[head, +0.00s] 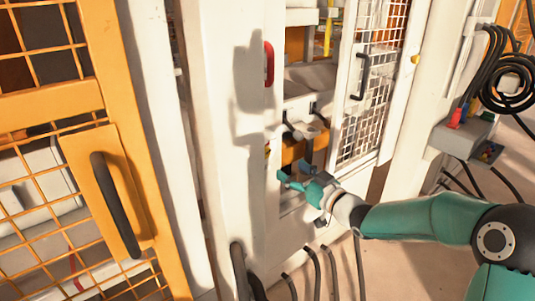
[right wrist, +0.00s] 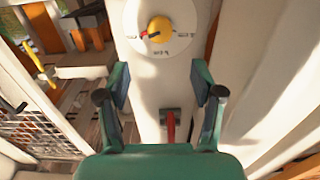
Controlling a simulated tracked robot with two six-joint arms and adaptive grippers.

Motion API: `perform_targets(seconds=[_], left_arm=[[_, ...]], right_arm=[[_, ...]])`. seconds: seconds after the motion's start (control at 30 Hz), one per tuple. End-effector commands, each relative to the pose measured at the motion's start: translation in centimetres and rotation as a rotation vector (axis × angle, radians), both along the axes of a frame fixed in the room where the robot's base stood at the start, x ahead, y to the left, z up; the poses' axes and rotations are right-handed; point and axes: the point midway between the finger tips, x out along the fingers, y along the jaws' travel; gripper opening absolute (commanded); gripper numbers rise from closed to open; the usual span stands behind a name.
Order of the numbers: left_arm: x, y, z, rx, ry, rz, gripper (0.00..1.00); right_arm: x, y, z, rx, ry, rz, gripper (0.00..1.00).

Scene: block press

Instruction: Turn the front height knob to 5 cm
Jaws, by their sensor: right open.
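The yellow front knob (right wrist: 160,29) sits on a round white dial plate (right wrist: 177,12) on a white post, near the top of the right wrist view. A dark pointer mark shows on the knob and a red mark beside it at its left. The dial's lettering is too small and partly cut off to read. My right gripper (right wrist: 160,82) is open and empty, its two fingers apart, with the knob ahead of it and not between the fingers. In the head view my right gripper (head: 291,173) is beside the white post. My left gripper is not in view.
A red handle (head: 268,64) is on the white post (head: 215,150). An orange mesh door (head: 135,140) with a black handle (head: 115,205) stands at left. A white mesh door (head: 372,90) stands open behind.

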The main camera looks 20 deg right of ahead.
Motion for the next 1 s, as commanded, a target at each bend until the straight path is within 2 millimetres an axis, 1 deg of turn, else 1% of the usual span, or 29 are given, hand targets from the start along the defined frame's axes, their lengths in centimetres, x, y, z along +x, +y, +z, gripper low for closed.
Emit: perform_targets(seconds=[0.03, 0.3, 0.4, 0.5, 0.7, 0.97, 1.0], left_arm=[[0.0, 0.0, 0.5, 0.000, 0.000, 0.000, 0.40], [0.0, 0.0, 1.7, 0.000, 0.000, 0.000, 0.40], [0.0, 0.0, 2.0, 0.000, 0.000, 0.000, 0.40], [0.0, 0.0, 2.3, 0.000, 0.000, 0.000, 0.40], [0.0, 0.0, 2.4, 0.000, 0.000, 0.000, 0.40], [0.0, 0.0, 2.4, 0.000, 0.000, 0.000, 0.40], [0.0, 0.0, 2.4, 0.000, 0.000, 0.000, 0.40]], right_arm=[[1.1, 0.5, 0.1, -0.001, 0.002, 0.003, 0.67], [6.6, 2.4, 0.1, -0.001, 0.002, 0.001, 0.67], [8.1, 3.1, 0.1, 0.000, 0.001, 0.001, 0.67], [9.2, 3.4, 0.0, -0.001, 0.002, 0.000, 0.67], [10.3, 3.8, -0.1, 0.000, 0.003, 0.000, 0.67], [10.4, 3.8, -0.1, 0.000, 0.002, 0.000, 0.67], [10.4, 3.8, -0.1, -0.001, 0.002, 0.000, 0.63]])
